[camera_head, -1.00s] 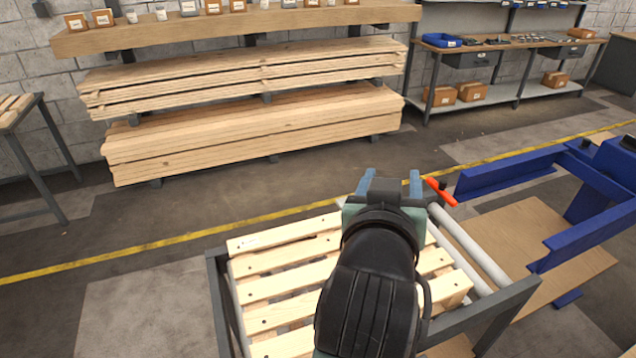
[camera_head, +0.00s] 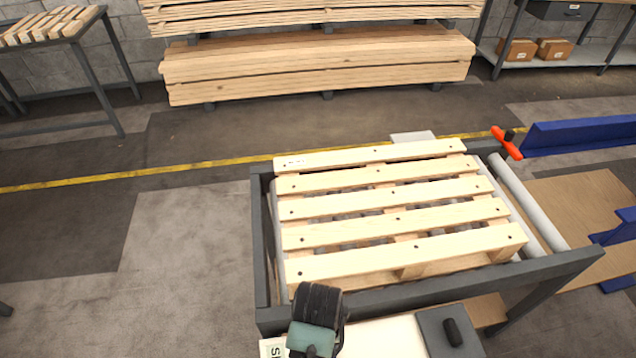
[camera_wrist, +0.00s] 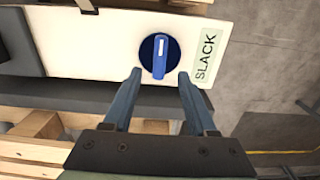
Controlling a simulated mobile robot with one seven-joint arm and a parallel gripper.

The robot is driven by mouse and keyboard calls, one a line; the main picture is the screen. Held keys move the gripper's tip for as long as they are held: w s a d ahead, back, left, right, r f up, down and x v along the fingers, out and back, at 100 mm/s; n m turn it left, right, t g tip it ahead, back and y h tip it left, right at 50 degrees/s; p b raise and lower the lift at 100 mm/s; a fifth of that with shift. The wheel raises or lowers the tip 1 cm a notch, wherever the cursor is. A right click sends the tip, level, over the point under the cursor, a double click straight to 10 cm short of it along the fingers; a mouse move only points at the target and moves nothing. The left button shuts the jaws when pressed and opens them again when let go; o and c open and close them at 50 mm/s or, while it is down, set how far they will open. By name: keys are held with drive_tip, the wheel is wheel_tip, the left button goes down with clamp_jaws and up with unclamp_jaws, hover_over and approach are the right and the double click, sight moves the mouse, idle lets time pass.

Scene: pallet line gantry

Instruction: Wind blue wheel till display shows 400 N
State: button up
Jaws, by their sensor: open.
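My gripper (camera_wrist: 160,76) is open and empty in the wrist view. Its two fingertips stand on either side of the lower edge of a round dark-blue knob (camera_wrist: 160,40) with a raised blue bar; contact cannot be told. The knob is on a white panel (camera_wrist: 95,40), beside a "SLACK" label (camera_wrist: 206,55). In the head view my wrist hides most of the knob's area on the white panel (camera_head: 385,338). No other blue wheel and no display can be made out in either view.
A wooden pallet (camera_head: 390,221) lies in a dark metal frame (camera_head: 262,230) behind the panel. A dark box with a black handle (camera_head: 452,332) sits at the panel's right. A red handle (camera_head: 506,143) stands at the frame's far right corner. Floor to the left is clear.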

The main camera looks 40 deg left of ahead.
wheel_tip(320, 180, down, 7)
drive_tip(key=shift+b, duration=0.35)
clamp_jaws()
